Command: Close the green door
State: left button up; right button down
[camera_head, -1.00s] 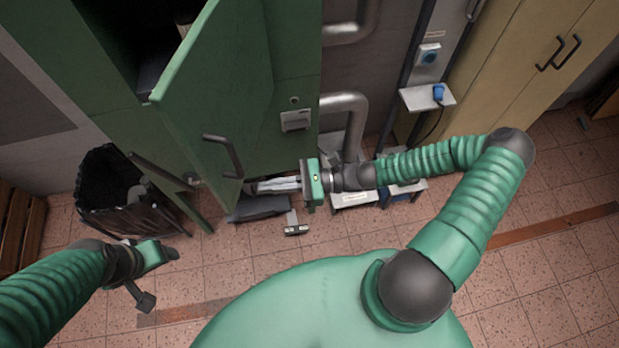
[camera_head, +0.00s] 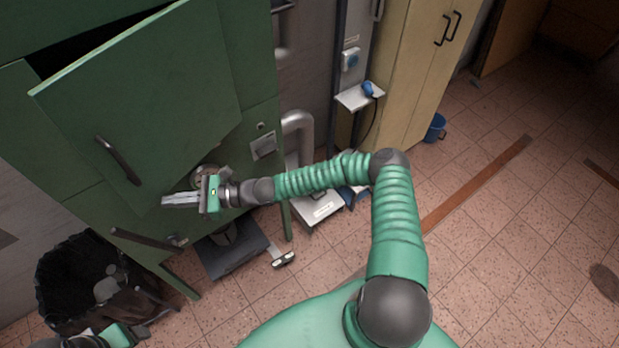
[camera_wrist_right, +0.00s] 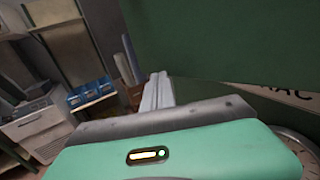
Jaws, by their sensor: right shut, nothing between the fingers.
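The green door (camera_head: 150,100) of the green cabinet stands ajar, with a dark gap along its top edge. Its dark bar handle (camera_head: 118,160) is near its lower left. My right gripper (camera_head: 165,201) is shut and empty, pointing left at the door's lower edge, below and right of the handle. I cannot tell whether it touches the door. In the right wrist view, its pale fingers (camera_wrist_right: 156,90) are together beside a dark green panel (camera_wrist_right: 220,45). My left gripper (camera_head: 122,336) is only partly in view at the bottom left, and its fingers are unclear.
A second dark bar handle (camera_head: 145,238) is lower on the cabinet. A black bin (camera_head: 75,275) stands on the floor at left. A grey pipe (camera_head: 298,125) and a white box (camera_head: 318,207) are right of the cabinet. The tiled floor at right is mostly clear.

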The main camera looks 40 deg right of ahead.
jog(key=w+a+m+t+h+b, duration=0.1)
jog(key=w+b, duration=0.4)
jog(key=w, duration=0.8)
jog(key=shift+a+r+m+t+h, duration=0.15)
jog(key=shift+a+m+t+h, duration=0.2)
jog(key=shift+a+t, duration=0.2)
jog(key=shift+r, duration=0.1)
